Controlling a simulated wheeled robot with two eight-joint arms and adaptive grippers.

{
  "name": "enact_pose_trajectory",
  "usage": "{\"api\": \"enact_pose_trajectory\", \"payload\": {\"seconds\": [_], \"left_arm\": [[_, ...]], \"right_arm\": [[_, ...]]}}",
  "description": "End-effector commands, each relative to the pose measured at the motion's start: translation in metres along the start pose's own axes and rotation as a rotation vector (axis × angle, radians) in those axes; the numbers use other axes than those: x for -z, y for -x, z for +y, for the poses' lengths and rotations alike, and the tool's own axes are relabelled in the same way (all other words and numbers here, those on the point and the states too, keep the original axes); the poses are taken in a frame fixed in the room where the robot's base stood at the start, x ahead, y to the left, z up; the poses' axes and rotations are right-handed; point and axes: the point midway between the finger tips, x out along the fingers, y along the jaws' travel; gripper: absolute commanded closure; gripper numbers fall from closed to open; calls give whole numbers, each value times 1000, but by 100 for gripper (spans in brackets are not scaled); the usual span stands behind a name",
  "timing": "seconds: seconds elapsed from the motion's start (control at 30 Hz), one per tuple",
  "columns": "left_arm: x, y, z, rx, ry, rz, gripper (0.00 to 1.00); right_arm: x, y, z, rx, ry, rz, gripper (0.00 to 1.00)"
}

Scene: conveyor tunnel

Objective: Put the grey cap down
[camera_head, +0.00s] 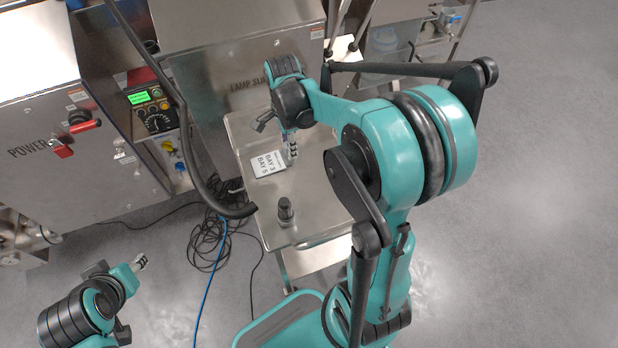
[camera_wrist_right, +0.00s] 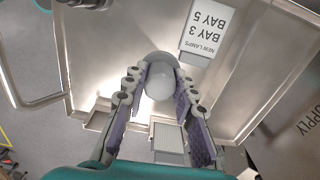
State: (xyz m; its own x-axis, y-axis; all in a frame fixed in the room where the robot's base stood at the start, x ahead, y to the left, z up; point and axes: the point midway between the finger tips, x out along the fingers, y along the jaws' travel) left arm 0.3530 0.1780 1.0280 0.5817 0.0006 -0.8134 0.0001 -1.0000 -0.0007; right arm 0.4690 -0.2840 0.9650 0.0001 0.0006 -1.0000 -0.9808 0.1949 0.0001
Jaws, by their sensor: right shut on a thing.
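The grey cap (camera_wrist_right: 160,78) is a pale, rounded piece between the two pads of my right gripper (camera_wrist_right: 158,95) in the right wrist view. That gripper is shut on it. In the head view my right gripper (camera_head: 291,152) points down over the steel tray table (camera_head: 318,190), beside a white card, and the cap is not clear there. I cannot tell whether the cap touches the tray. My left gripper (camera_head: 139,262) is at the lower left, away from the table, too small to tell its opening.
A white card (camera_head: 268,164) reading "BAY 3 BAY 5" lies on the tray. A dark upright cylinder (camera_head: 286,211) stands near its front edge. The steel "LAMP SUPPLY" housing (camera_head: 225,65) is behind. A control panel (camera_head: 152,112) and black cables (camera_head: 212,238) are at left.

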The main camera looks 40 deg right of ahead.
Motion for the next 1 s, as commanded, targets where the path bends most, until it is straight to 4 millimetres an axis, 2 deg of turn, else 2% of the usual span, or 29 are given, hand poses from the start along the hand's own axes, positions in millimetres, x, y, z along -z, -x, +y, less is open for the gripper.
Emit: {"api": "enact_pose_trajectory", "payload": {"seconds": [0.07,0.3,0.53,0.7,1.0], "left_arm": [[-2,-3,0,0,0,0,60],[-14,-19,0,0,0,0,60],[-18,-25,0,0,0,0,60],[-25,-35,0,0,0,0,60],[-24,-34,0,0,0,0,60]], "right_arm": [[2,-6,0,0,-32,0,100],[2,-52,0,0,-42,0,100],[2,-72,0,0,-41,0,100],[2,-98,0,0,-40,0,100],[2,-100,0,0,-40,0,100]]}}
